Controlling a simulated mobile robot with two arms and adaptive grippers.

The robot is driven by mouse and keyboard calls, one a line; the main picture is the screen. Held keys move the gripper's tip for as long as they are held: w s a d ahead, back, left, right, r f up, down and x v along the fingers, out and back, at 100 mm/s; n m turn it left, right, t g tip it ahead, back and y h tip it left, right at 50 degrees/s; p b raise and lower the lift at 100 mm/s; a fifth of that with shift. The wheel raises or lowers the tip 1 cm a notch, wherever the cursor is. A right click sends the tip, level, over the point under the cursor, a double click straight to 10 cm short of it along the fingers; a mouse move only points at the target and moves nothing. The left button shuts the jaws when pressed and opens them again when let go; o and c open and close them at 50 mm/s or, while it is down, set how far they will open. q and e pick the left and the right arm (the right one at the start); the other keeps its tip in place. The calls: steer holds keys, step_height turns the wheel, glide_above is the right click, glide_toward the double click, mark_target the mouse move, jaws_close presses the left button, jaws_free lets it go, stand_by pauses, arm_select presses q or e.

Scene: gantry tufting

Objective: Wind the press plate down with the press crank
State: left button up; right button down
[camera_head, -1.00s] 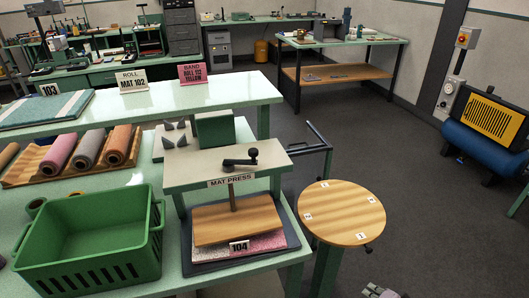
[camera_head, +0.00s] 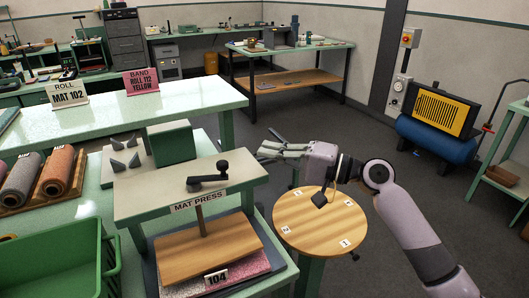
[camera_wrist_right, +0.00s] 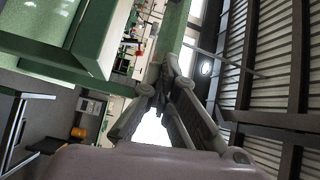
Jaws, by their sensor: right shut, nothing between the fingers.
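The mat press (camera_head: 135,207) stands on the green bench, with a pale top beam labelled MAT PRESS. Its black press crank (camera_head: 208,180) lies on the beam, with a knob standing at its right end. A screw runs down to the wooden press plate (camera_head: 200,252), which is above a pink and white mat (camera_head: 255,266) tagged 104. I cannot tell the gap between plate and mat. My right gripper (camera_head: 264,150) is shut and empty, right of and beyond the crank, apart from it. In the right wrist view its fingers (camera_wrist_right: 165,75) converge. My left gripper is not in view.
A round wooden table (camera_head: 318,222) with small numbered tags stands right of the press, under my right arm. A green block (camera_head: 171,143) and grey cones sit behind the beam. A green crate (camera_head: 55,265) and mat rolls (camera_head: 20,178) are at left.

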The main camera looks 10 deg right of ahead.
steer(key=p+x, duration=0.2)
steer(key=x, duration=0.6)
steer(key=shift+r, duration=0.1)
steer(key=s+p, duration=0.1)
steer(key=s, duration=0.1)
steer(key=s+p, duration=0.1)
steer(key=s, duration=0.1)
steer(key=shift+f, duration=0.4)
steer(key=shift+a+f, duration=0.1)
steer(key=shift+a, duration=0.1)
